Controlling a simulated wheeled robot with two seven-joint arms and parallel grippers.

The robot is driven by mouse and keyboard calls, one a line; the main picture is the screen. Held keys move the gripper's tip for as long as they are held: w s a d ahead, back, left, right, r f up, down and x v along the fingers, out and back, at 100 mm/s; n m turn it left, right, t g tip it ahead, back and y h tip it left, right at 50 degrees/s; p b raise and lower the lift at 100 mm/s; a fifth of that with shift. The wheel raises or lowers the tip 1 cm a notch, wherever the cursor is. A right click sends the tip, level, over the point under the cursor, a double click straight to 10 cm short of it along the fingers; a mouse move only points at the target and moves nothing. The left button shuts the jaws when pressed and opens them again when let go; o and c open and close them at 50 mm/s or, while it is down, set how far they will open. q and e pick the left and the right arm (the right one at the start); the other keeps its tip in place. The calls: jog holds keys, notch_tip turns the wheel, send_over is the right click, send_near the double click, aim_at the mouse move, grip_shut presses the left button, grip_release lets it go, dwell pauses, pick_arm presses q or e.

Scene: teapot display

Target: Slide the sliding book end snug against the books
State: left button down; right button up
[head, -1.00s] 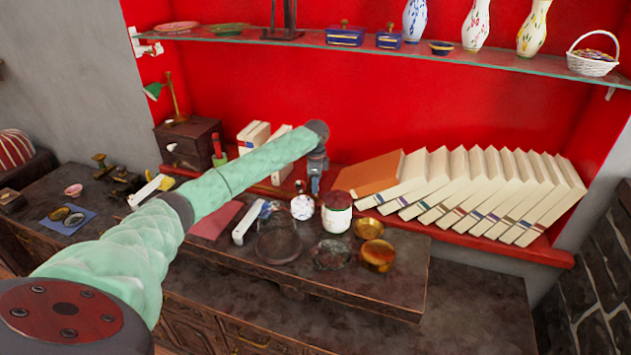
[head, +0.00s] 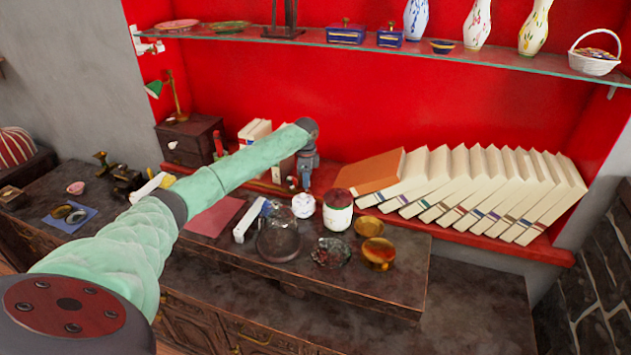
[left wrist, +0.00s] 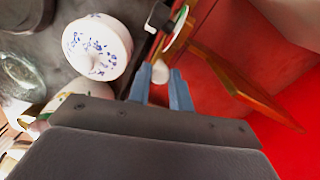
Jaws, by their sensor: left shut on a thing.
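My left gripper (head: 306,183) points down at the left of the leaning books, apart from them. In the left wrist view its two blue fingers (left wrist: 160,88) are shut on a small pale knob (left wrist: 160,72); what the knob belongs to is unclear. The cream-paged books (head: 480,185) lean left in a row on the red ledge. An orange-brown flat face (head: 368,174) shows at their left end. A brown wooden strip (left wrist: 240,86) crosses the red surface in the left wrist view. I cannot make out the sliding book end for certain. My right gripper is not in view.
A blue-and-white lidded pot (left wrist: 97,45) is close beside the fingers. A dark-red-lidded jar (head: 338,212), glass dishes (head: 279,243) and brass bowls (head: 377,252) crowd the dark table. A glass shelf (head: 400,47) with vases hangs above.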

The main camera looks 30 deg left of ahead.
pick_arm(q)
jog(key=a, duration=0.2)
jog(key=s+a, duration=0.1)
jog(key=a, duration=0.2)
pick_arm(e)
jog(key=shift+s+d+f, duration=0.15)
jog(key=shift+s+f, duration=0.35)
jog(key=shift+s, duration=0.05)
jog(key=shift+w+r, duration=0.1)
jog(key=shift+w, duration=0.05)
pick_arm(q)
jog(key=c, duration=1.4)
grip_release()
jog(key=shift+c, duration=0.2)
jog(key=shift+o, duration=0.9)
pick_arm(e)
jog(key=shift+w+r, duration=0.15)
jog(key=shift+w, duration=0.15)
pick_arm(q)
jog(key=shift+r, duration=0.15)
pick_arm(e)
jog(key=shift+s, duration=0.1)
